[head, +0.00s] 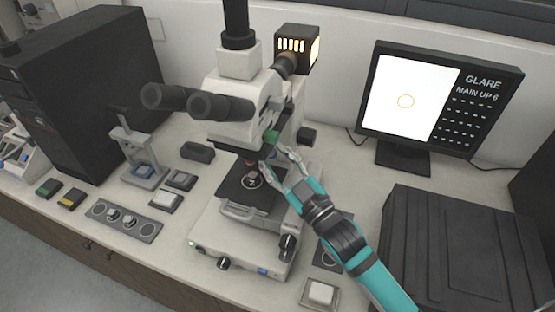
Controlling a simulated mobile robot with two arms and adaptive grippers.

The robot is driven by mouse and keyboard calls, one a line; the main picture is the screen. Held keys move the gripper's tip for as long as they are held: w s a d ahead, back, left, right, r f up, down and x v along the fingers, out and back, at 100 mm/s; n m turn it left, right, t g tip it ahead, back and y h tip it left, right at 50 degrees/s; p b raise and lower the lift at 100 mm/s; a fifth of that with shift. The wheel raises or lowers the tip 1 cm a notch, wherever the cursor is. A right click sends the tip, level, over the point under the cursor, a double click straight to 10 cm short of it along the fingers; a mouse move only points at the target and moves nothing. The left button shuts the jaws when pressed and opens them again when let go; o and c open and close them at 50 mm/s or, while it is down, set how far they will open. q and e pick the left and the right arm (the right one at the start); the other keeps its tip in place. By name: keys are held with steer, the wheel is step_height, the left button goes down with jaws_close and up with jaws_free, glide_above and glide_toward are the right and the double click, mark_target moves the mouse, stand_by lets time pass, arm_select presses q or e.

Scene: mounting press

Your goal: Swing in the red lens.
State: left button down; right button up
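The white microscope (240,95) stands in the middle of the bench with its eyepieces toward the left. The red lens (252,166) is a small reddish piece under the head, just above the dark stage (240,192); the head partly hides it. A green part (271,137) shows higher, under the head on the right. My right gripper (276,157) reaches in from the lower right, its fingers apart beside the lens turret, to the right of the red lens. I cannot tell whether a finger touches a lens. My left gripper is out of view.
A monitor (385,105) at right shows a bright white picture with a thin ring and the words "GLARE" and "MAIN UP 6". A black ribbed case (455,245) fills the lower right. A small press stand (138,150) and several small blocks sit at left.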

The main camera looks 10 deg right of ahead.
steer(key=v, duration=1.2)
stand_by(0.3)
